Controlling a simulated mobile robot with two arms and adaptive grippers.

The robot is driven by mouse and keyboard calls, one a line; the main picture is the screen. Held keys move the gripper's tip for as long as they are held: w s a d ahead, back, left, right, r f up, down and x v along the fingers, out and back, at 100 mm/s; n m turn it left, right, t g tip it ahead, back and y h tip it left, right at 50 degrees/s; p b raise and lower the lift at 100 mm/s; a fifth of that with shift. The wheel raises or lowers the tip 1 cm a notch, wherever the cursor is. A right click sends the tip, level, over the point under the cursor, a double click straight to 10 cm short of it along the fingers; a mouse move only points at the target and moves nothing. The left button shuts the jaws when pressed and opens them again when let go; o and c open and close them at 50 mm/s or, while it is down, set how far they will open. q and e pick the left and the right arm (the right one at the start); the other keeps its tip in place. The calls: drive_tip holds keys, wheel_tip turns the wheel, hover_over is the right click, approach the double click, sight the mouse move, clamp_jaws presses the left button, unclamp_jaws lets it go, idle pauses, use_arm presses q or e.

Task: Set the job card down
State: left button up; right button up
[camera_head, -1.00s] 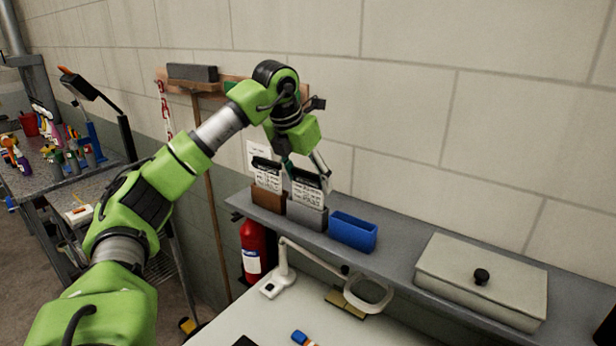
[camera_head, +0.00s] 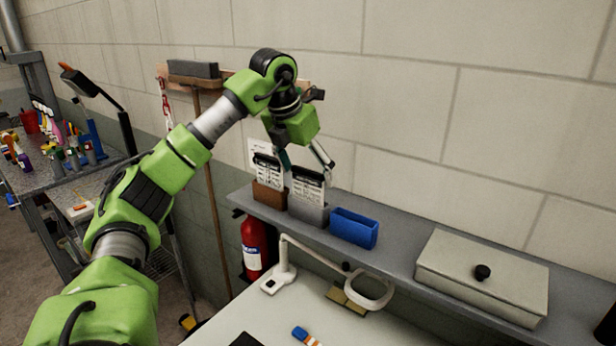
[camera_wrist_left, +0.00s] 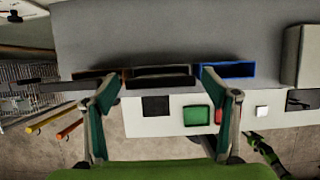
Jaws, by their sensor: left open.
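A white job card with a dark top (camera_head: 307,187) stands upright in the grey holder (camera_head: 308,212) on the wall shelf. A similar card (camera_head: 268,172) stands in the brown holder (camera_head: 269,198) to its left. The blue holder (camera_head: 354,228) on the right looks empty. My left gripper (camera_head: 308,163) is open just above the card in the grey holder, its fingers apart on either side and not closed on it. In the left wrist view, the open fingers (camera_wrist_left: 161,112) frame the holders from above; the blue holder (camera_wrist_left: 230,70) is by the right finger. My right gripper is not seen.
The grey shelf (camera_head: 395,254) runs along the block wall, with a lidded box (camera_head: 483,275) at right. Below are a white table with a magnifier lamp (camera_head: 368,288) and a red fire extinguisher (camera_head: 254,247). A broom (camera_head: 208,170) leans behind my arm.

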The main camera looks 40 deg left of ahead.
use_arm(q)
drive_tip(key=v, duration=1)
drive_tip(key=shift+r, duration=0.25)
